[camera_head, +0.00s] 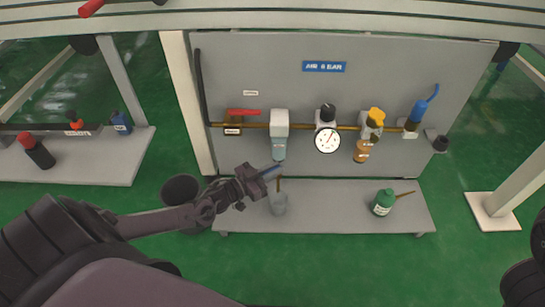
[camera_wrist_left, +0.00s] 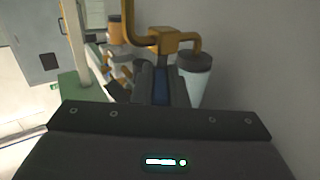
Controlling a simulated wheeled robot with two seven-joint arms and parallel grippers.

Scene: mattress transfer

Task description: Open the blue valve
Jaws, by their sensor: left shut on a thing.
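The blue valve (camera_head: 418,110) is at the right end of the brass pipe on the grey panel, its blue lever (camera_head: 433,92) pointing up and right. My left gripper (camera_head: 262,176) is far to its left, just below the filter bowl (camera_head: 279,148). It is shut on a small blue piece (camera_head: 271,172), which also shows between the fingers in the left wrist view (camera_wrist_left: 160,87). My right gripper is not in view.
On the panel are a red lever (camera_head: 243,112), a gauge (camera_head: 327,140) and a yellow knob (camera_head: 376,115). Below, a grey shelf (camera_head: 335,205) holds a clear cup (camera_head: 278,204) and a green bottle (camera_head: 383,202). A side shelf (camera_head: 95,165) stands left. Green floor lies in front.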

